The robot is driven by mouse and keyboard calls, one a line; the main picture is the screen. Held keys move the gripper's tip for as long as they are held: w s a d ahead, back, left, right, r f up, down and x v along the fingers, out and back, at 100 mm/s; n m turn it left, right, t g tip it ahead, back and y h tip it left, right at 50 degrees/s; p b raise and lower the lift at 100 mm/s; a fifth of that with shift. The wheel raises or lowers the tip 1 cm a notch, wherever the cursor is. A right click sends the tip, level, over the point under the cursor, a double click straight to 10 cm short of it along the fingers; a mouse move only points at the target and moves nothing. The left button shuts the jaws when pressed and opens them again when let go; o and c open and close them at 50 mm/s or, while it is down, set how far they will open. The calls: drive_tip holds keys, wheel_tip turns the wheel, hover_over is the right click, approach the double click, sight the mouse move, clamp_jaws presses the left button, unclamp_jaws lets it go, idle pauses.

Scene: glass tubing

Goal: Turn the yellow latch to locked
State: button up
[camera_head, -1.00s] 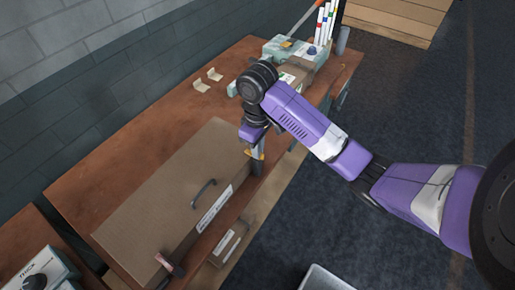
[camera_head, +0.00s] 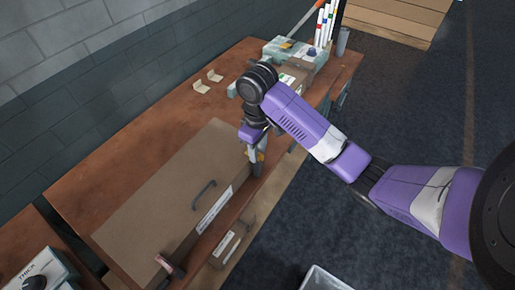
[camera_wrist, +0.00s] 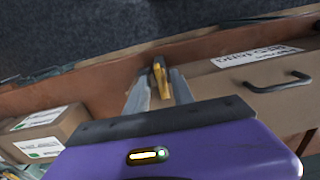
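My gripper (camera_head: 256,165) points down at the right end of the brown lidded box. In the wrist view my gripper (camera_wrist: 159,82) has one finger on each side of the latch. The fingers stand apart, with a narrow gap on the left; contact on the right is unclear. The latch's locked mark is not readable.
The brown box lid (camera_head: 160,190) has a dark handle (camera_head: 203,194) close to my gripper. A cardboard box (camera_wrist: 45,135) is beside the gripper in the wrist view. A bin (camera_head: 325,278) is on the floor.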

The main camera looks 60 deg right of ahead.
drive_tip(key=shift+r, duration=0.1)
drive_tip(key=shift+d+r, duration=0.1)
drive_tip(key=shift+r, duration=3.7)
